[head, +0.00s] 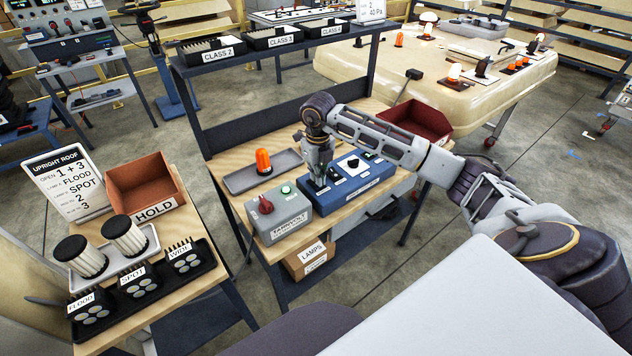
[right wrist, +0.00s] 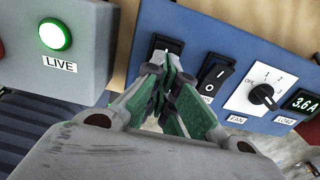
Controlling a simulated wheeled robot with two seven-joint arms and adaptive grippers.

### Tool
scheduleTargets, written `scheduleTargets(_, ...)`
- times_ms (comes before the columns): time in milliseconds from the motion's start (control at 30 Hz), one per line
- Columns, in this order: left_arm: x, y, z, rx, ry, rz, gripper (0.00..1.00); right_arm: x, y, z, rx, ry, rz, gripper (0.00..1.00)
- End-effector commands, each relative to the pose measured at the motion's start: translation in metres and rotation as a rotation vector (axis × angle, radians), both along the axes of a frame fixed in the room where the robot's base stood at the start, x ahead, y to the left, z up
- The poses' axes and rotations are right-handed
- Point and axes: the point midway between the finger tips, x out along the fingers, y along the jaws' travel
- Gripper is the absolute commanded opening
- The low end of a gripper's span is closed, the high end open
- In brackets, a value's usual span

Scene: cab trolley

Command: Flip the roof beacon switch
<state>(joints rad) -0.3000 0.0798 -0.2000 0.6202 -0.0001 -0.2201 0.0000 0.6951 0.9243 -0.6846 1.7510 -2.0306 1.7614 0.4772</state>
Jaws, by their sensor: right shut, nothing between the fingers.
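A blue switch panel (head: 345,199) stands on the wooden bench beside a grey supply box. My right gripper (head: 319,184) points down at the panel's left end, shut and empty. In the right wrist view its fingertips (right wrist: 168,82) are at the lower edge of the leftmost black rocker switch (right wrist: 163,45); I cannot tell whether they touch it. That switch's label is hidden behind the fingers. A second black rocker (right wrist: 215,77) is just right of it, its label partly hidden. An orange beacon (head: 263,160) stands on a grey tray. My left gripper is not in view.
The grey box (head: 280,222) has a red knob and a lit green LIVE lamp (right wrist: 53,35). A white FAN dial (right wrist: 254,91) and a 3.6 A display (right wrist: 303,102) are to the right on the panel. A dark red bin (head: 417,122) is behind the arm.

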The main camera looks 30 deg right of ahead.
Motion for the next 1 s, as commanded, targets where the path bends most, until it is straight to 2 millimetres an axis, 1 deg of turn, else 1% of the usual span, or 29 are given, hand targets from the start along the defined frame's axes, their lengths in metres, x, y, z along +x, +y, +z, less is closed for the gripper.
scheduleTargets(700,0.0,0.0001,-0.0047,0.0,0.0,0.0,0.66,-0.0004,0.0001,-0.0079,0.0,0.002,0.0,0.0)
scheduleTargets(867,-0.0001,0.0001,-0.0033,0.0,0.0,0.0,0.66,-0.0007,0.0001,-0.0066,0.0,0.003,0.0,0.0)
scheduleTargets(1000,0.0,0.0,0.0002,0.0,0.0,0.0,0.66,-0.0007,0.0001,-0.0009,0.0,0.003,0.0,0.0)
